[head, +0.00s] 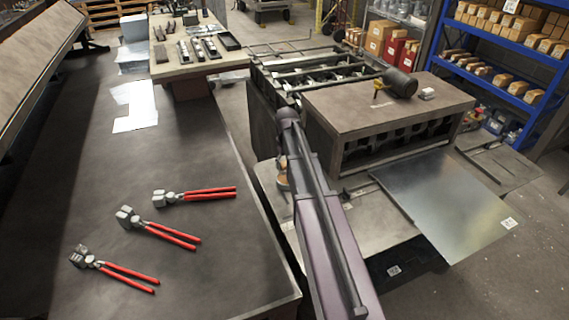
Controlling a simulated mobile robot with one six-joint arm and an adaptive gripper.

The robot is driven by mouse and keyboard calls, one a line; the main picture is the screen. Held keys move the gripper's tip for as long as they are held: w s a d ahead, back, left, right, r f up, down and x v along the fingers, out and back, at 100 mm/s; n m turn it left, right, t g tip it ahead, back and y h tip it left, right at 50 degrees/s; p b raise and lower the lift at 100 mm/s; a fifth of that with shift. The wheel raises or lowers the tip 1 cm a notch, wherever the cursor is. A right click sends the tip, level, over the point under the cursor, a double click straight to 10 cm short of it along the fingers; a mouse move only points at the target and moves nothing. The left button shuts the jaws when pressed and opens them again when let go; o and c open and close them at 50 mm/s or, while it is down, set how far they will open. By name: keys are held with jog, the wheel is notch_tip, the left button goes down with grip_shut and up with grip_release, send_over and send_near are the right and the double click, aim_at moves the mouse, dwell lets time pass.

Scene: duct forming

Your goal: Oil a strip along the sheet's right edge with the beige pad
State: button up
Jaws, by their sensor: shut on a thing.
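The metal sheet (440,195) lies flat and shiny at the right, in front of the brown-topped machine. Its right edge is in full view and runs from the machine down to a corner with a small printed tag (509,223). My arm rises through the middle of the view and bends down behind itself. My gripper is hidden behind my arm, so its fingers do not show. A small orange-tan patch shows beside my arm, left of the sheet; I cannot tell what it is. I cannot make out the beige pad for certain.
Red-handled pliers (160,228) lie on the dark table (75,190) at left. Blue shelving (515,85) stands at the right. Floor is open right of the sheet.

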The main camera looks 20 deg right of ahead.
aim_at(286, 169)
jog(key=shift+f+b, duration=1.4)
jog(key=shift+f, duration=0.3)
jog(key=shift+s+f+b, duration=0.1)
jog(key=shift+f+b, duration=0.45)
dwell(1.7)
jog(key=shift+r, duration=0.1)
jog(key=shift+r+p, duration=3.45)
jog(key=shift+p, duration=0.1)
jog(key=shift+f, duration=0.1)
